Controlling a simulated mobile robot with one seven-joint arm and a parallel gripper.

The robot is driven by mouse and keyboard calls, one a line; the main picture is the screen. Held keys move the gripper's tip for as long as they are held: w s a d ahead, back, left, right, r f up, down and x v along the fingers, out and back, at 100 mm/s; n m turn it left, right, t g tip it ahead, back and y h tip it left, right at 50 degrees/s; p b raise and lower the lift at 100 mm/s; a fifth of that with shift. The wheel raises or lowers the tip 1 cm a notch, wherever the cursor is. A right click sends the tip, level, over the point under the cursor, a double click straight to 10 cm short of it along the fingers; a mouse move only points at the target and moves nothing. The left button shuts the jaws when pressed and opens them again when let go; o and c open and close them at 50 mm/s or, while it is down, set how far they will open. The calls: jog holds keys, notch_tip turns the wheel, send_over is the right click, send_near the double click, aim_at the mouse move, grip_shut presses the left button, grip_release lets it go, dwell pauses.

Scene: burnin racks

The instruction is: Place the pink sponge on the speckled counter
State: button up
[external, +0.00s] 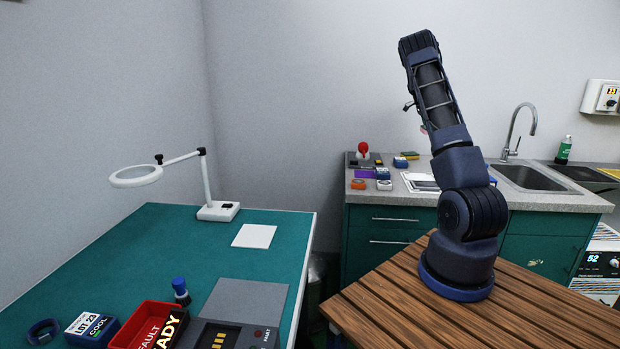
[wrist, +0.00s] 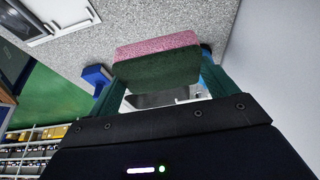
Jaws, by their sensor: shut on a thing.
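The pink sponge (wrist: 157,44), with a dark green scouring side, is between the teal fingers of my gripper (wrist: 160,82) in the wrist view. My gripper is shut on it. The speckled counter (wrist: 195,14) fills the background behind the sponge; I cannot tell whether the sponge touches it. In the external view the grey speckled counter (external: 400,197) runs along the back wall, with my arm in front of it. My gripper and the sponge are mostly hidden behind my arm there.
The counter's left part holds a red-knobbed device (external: 364,152), small boxes (external: 384,184) and a white sheet. A sink (external: 537,178) with a tap is on the right. Blue objects (wrist: 96,76) sit close beside my fingers. A green bench (external: 130,250) with a magnifier lamp stands at left.

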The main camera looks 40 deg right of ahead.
notch_tip(320, 180, down, 18)
jog(key=shift+r, duration=0.1)
dwell(0.5)
jog(key=shift+f, duration=0.2)
jog(key=o, duration=0.8)
jog(key=shift+r, duration=0.1)
